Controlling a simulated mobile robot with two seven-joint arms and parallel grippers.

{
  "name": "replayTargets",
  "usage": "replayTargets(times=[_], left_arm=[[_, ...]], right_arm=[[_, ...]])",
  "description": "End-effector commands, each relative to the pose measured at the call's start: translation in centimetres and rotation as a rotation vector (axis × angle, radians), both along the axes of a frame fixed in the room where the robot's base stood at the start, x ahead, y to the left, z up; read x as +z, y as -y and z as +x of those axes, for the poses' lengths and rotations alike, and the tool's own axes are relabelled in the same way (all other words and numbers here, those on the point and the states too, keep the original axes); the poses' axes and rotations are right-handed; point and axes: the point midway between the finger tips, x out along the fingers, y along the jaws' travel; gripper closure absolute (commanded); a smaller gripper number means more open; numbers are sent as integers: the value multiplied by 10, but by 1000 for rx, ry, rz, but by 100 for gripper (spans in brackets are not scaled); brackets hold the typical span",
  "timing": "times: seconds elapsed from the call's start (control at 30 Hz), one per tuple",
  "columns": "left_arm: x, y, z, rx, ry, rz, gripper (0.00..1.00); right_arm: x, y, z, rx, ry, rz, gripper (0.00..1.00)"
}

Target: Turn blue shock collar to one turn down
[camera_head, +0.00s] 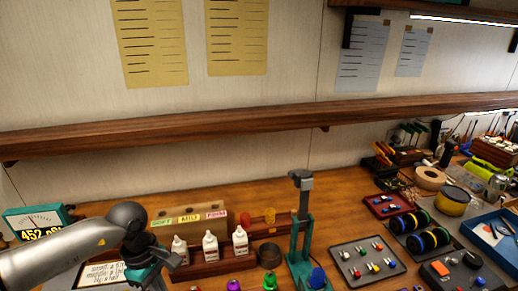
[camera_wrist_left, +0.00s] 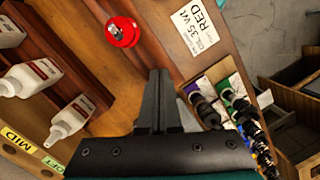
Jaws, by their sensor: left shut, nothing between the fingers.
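A blue round part (camera_head: 317,277) sits low on the teal upright stand (camera_head: 298,240) at the bottom centre of the head view. I cannot tell for sure that it is the shock collar. My left gripper (camera_head: 163,262) is at the lower left, well to the left of the stand. In the left wrist view its fingers (camera_wrist_left: 158,98) are together with nothing between them. A red round part (camera_wrist_left: 122,31) lies on the wood ahead of them. Dark shock bodies (camera_wrist_left: 227,105) stand in a box to the right. My right gripper is not in view.
White bottles (camera_head: 210,246) stand in a wooden rack beside my left gripper. A grey tray (camera_head: 366,262) of small coloured parts and black wheels (camera_head: 428,239) are right of the stand. A gauge (camera_head: 38,222) is far left.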

Motion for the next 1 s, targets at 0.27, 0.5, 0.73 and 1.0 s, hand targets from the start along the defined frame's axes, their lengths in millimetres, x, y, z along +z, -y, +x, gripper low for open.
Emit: replayTargets(times=[0.27, 0.5, 0.73, 1.0], left_arm=[[-5, 1, -1, 0, 0, 0, 100], [-5, 0, -1, 0, 0, 0, 100], [-5, -2, 0, 0, 0, 0, 100], [-6, -5, 1, 0, 0, 0, 100]], right_arm=[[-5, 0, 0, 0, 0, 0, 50], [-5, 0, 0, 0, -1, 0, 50], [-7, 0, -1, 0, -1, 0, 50], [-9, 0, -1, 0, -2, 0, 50]])
